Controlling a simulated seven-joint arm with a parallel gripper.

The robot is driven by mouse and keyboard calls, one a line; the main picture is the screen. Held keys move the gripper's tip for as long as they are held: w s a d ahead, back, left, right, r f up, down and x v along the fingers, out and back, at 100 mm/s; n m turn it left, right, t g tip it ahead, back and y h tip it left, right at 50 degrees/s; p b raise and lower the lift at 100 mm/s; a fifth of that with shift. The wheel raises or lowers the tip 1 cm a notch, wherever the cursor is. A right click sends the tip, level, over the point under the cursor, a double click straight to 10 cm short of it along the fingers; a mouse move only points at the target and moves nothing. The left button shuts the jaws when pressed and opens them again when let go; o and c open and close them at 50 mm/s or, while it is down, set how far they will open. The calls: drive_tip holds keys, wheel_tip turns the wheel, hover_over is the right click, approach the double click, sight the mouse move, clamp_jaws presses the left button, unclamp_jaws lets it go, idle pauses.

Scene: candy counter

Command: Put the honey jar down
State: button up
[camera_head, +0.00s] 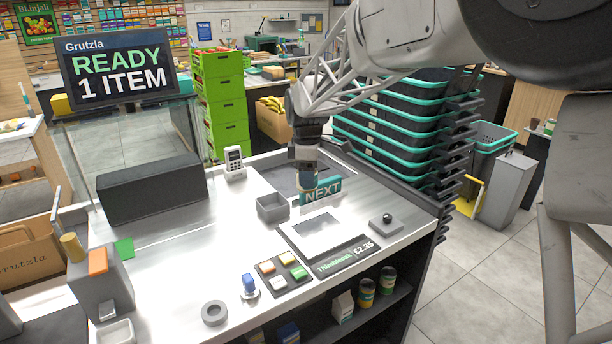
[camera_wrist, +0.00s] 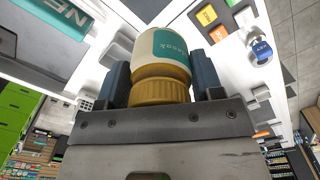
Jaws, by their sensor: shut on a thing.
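In the wrist view the honey jar (camera_wrist: 164,48) has a white body, a teal label and a ribbed golden lid. It sits between the two blue-grey fingers of my gripper (camera_wrist: 162,76), which is shut on it with the lid end nearest the palm.
In front lie a pale-screened panel (camera_head: 317,232), a price strip (camera_head: 343,256) and a coloured button pad (camera_head: 284,273). Stacked dark baskets (camera_head: 400,130) rise at the right. The counter's left middle is mostly clear.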

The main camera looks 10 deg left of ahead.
drive_tip(key=shift+w, duration=0.1)
drive_tip(key=shift+w+a+f, duration=0.1)
drive_tip(key=shift+w+a, duration=0.25)
drive_tip(key=shift+w, duration=0.45)
drive_tip(key=w+a+f, duration=0.2)
drive_tip(key=w+a, duration=0.1)
drive_tip(key=w, duration=0.4)
drive_tip(key=w+a+f, duration=0.2)
drive_tip(key=w+a, duration=0.1)
drive_tip(key=w, duration=0.5)
hover_over(294, 195)
wheel_tip(294, 195, down, 7)
drive_tip(key=shift+w, duration=0.15)
drive_tip(key=shift+f, duration=3.15)
drive_tip(key=shift+f, duration=1.85)
drive_tip(key=shift+f, duration=0.15)
